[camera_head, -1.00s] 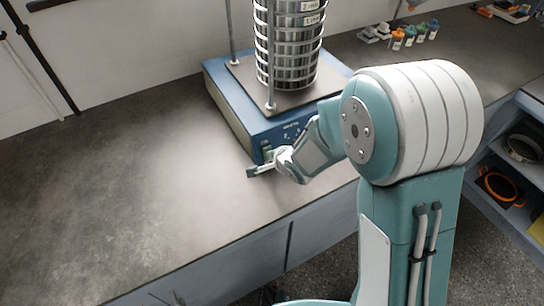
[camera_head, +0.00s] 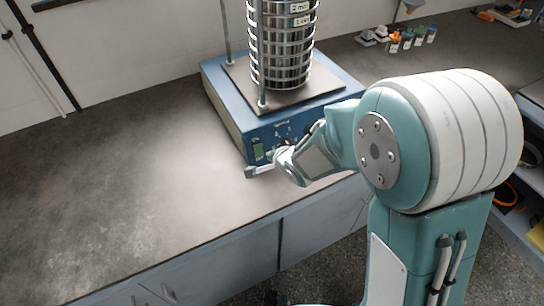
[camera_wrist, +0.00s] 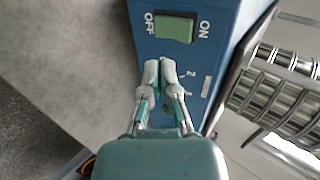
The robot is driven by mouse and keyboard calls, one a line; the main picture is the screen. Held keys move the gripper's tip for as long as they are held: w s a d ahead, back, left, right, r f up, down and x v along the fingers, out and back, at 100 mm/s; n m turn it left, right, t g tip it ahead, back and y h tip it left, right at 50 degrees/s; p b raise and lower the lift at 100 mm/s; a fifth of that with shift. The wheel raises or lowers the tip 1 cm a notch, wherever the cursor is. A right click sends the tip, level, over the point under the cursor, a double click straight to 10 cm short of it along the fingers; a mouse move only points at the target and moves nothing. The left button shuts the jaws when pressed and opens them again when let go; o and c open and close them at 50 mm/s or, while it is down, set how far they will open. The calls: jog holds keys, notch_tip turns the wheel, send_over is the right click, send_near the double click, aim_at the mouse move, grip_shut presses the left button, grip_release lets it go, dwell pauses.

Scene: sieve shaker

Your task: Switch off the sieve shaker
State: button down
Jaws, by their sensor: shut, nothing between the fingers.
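The sieve shaker (camera_head: 238,105) is a blue box on the bench with a stack of metal sieves (camera_head: 282,45) on its top plate. Its front panel, in the wrist view (camera_wrist: 198,60), carries a green rocker switch (camera_wrist: 174,28) between the printed words OFF and ON. The switch also shows in the head view (camera_head: 258,149) at the panel's left end. My gripper (camera_wrist: 160,64) is shut and empty in front of the panel, with its fingertips just below the switch in the wrist view. I cannot tell whether they touch the panel. In the head view my gripper (camera_head: 257,171) is at the shaker's lower front corner.
The grey bench top (camera_head: 120,170) is clear to the left of the shaker. Several small colored bottles (camera_head: 407,38) stand at the back right. Shelves under the bench (camera_head: 525,190) are at the right edge. The sieve stack rises close behind the panel.

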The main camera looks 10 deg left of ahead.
jog(key=shift+s+d+r, duration=1.6)
jog(key=shift+s+r, duration=0.25)
jog(key=shift+s, duration=1.6)
jog(key=s+d+r+n+h, duration=0.1)
jog(key=d+r+n+h, duration=0.2)
jog(key=d, duration=0.4)
jog(key=s+d+r+n+h, duration=0.1)
jog(key=d+r+h, duration=0.1)
jog(key=d+r, duration=0.4)
jog(key=s+d+r+n+g, duration=0.1)
jog(key=s+d+r+n, duration=0.2)
jog(key=s, duration=0.3)
jog(key=s+d+r+n+g, duration=0.1)
jog(key=s+d+r+n, duration=0.2)
jog(key=s, duration=0.4)
jog(key=shift+s+d+r+n+h, duration=0.2)
jog(key=shift+s+d+n+h, duration=0.1)
jog(key=shift+d+n+h, duration=0.1)
